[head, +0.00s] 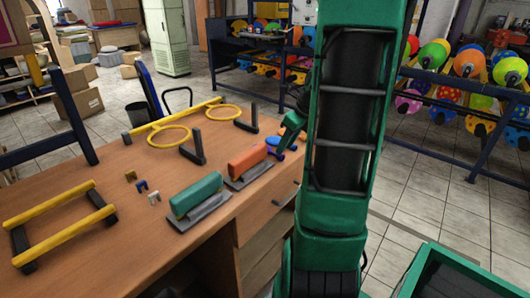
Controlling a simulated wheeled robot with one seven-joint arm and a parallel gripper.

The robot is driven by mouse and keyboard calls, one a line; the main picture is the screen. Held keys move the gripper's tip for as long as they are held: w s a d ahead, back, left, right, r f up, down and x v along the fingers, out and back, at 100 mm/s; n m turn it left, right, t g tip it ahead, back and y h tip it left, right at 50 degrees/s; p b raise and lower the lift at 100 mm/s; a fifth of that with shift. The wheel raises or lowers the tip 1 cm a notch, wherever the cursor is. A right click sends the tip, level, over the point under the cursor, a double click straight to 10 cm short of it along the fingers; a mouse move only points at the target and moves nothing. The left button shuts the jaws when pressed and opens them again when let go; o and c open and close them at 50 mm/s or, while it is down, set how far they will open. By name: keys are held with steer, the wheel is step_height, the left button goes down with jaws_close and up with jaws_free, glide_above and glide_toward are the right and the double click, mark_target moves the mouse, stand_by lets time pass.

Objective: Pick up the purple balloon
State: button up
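A rack (462,92) at the right holds several coloured balloons in two rows. The one nearest to purple is a magenta-purple balloon (407,104) at the left end of its lower row, just right of my green arm. My arm stands upright in front and covers part of the scene. A small green and black part (293,118) juts out left of the arm above the desk's far right edge and may belong to my gripper. Its fingers cannot be made out, nor whether it holds anything. No contact with the magenta-purple balloon is visible.
A wooden desk (130,222) at the left bears green (196,194) and orange (247,162) blocks on grey plates, yellow rings and a yellow frame (63,226). A second balloon rack (262,62) stands behind. Tiled floor (430,165) is clear before the right rack.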

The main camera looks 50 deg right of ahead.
steer(key=shift+x, duration=2.3)
steer(key=shift+d, duration=0.1)
steer(key=c, duration=0.6)
